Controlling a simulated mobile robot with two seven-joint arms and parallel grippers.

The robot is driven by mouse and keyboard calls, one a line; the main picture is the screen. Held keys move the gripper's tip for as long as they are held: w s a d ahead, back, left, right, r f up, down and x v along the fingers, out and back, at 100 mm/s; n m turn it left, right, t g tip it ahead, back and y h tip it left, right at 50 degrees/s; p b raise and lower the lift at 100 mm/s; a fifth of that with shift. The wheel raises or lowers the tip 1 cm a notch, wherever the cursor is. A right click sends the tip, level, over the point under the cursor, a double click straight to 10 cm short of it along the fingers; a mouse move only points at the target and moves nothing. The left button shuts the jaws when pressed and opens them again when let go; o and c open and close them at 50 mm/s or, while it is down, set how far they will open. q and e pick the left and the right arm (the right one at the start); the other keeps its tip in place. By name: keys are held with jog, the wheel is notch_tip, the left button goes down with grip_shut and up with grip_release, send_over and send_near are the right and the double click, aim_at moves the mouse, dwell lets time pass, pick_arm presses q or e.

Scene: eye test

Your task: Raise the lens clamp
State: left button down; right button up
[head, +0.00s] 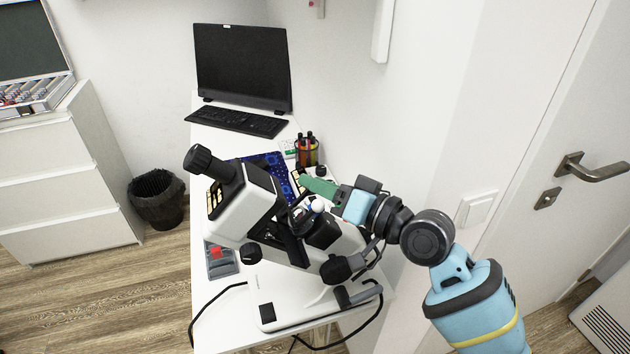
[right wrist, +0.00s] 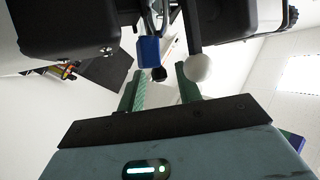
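The lens-testing instrument (head: 330,235) is a tilted white and black device on the narrow white table. A white ball knob (head: 318,206) is at its middle; in the right wrist view the white ball (right wrist: 198,67) sits on the end of a black lever. I take this lever as part of the lens clamp; the rest of the clamp is hard to make out. My right gripper (head: 312,187) reaches in from the right. In the right wrist view its green fingers (right wrist: 159,80) stand apart, with the ball beside the right finger; I cannot tell whether they touch. My left gripper is out of view.
A pen holder (head: 307,151), a dark blue mat (head: 262,160), a keyboard (head: 236,121) and a monitor (head: 243,66) are behind the instrument. A grey box with a red part (head: 216,254) lies at its left. The wall is close on the right. A black cable hangs over the table's front.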

jog(key=shift+w+a, duration=0.3)
jog(key=shift+a, duration=0.15)
grip_shut()
